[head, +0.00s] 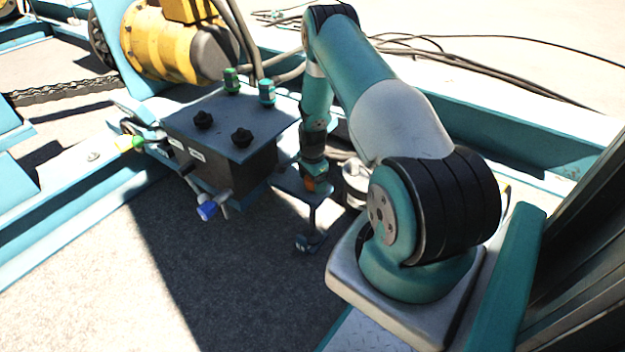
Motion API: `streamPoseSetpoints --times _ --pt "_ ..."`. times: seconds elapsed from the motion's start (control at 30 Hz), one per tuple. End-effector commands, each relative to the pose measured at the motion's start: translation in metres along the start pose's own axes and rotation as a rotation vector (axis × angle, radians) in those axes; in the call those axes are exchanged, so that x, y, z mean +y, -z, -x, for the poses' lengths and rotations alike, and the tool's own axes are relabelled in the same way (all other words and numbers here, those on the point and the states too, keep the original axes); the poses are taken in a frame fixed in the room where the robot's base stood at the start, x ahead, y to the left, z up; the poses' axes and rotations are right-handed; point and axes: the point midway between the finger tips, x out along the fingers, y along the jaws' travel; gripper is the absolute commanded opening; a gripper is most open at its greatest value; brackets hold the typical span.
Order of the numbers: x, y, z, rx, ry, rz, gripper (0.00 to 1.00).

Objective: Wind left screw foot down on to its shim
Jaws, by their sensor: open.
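A teal bracket plate (290,187) juts out to the right of the grey box. I take this for the left screw foot. My gripper (313,184) points down from my wrist at the top of the bracket, beside a small orange part. Its jaws are open, but the fingers are small and dark, and I cannot tell whether they touch the screw head. The shim cannot be made out in the shade under the foot.
A yellow motor (165,40) and hoses are behind. Shaded ground in front is clear.

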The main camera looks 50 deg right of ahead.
Motion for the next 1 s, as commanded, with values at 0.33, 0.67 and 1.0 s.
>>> streamPoseSetpoints --times 0.33,0.67,1.0 --pt "-0.001 0.0 0.038 0.001 0.003 0.0 0.79" --pt "-0.001 0.0 0.123 0.001 0.003 0.0 0.79" --pt "0.0 0.0 0.171 0.0 -0.001 0.0 0.79"
